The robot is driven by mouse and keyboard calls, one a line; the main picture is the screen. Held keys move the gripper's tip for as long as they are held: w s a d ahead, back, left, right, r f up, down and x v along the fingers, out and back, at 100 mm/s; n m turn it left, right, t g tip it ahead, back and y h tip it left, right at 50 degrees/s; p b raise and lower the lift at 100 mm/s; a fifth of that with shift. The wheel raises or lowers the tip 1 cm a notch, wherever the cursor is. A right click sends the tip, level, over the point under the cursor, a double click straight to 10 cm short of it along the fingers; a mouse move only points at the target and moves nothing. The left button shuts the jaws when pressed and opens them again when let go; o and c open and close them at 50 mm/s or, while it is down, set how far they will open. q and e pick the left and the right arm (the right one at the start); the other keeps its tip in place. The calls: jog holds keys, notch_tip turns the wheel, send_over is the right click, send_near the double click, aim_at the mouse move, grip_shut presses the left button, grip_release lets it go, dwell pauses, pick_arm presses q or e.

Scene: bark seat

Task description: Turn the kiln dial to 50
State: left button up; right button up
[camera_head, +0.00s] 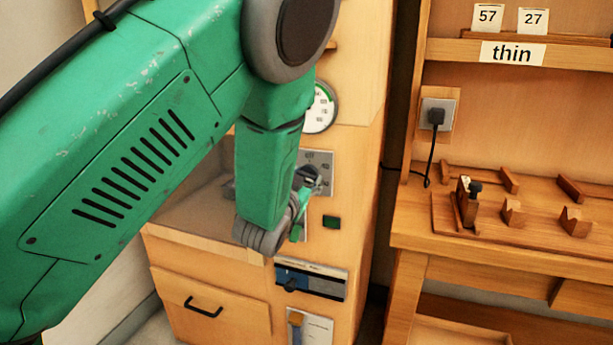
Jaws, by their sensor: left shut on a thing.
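The kiln (352,90) is a tall wooden cabinet in the middle of the view. A round gauge (322,108) with a green arc is on its front, partly covered by my arm. Below it is a grey metal panel (323,160). My left gripper (306,184) is at this panel, shut on what looks like the kiln dial. The dial is mostly hidden behind the fingers and wrist, and I cannot read its setting. My right gripper is not in view.
Below the panel are a dark green button (331,222), a blue and black slider plate (311,279) and a lower plate with a lever (309,328). A drawer (212,305) is at lower left. A wooden bench (410,228) with small wooden blocks stands at right.

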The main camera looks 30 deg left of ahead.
pick_arm(q)
jog(key=shift+w+r+m, duration=0.15)
jog(key=shift+r+m, duration=0.2)
jog(key=shift+m, duration=0.75)
jog(key=o, duration=1.2)
jog(key=shift+f, duration=0.1)
jog(key=shift+c, duration=0.2)
jog(key=shift+f, duration=0.1)
jog(key=shift+s+d, duration=0.1)
jog(key=shift+s, duration=0.15)
jog(key=v, duration=0.7)
jog(key=shift+f, duration=0.15)
